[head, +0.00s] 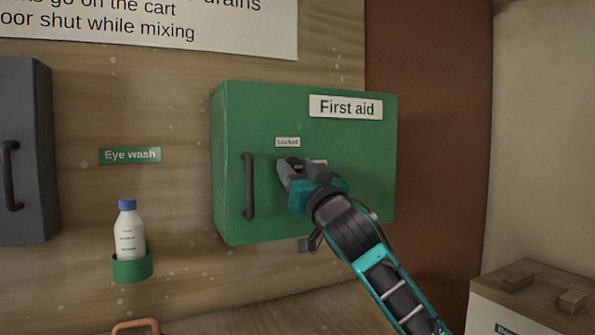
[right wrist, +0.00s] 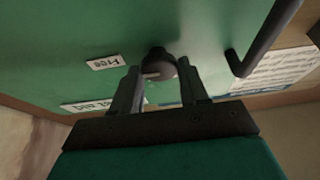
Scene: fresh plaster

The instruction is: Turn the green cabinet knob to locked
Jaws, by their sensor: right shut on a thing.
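The green cabinet (head: 230,130), labelled "First aid", hangs on the wooden wall with its door shut. Its dark round knob (right wrist: 160,62) shows in the right wrist view, with a pale mark on it; I cannot tell exactly where the mark points. A "Locked" label (head: 288,142) sits above the knob in the head view. A "Free" label (right wrist: 105,62) lies left of the knob in the right wrist view. My right gripper (head: 290,170) is shut on the knob and hides most of it in the head view. The same gripper shows in the right wrist view (right wrist: 160,85). My left gripper is out of view.
A dark handle (head: 249,187) stands out from the cabinet door, left of my right gripper. A bottle (head: 129,232) sits in a green holder (head: 132,268) below the "Eye wash" sign (head: 130,155). A dark grey cabinet (head: 30,150) is at far left.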

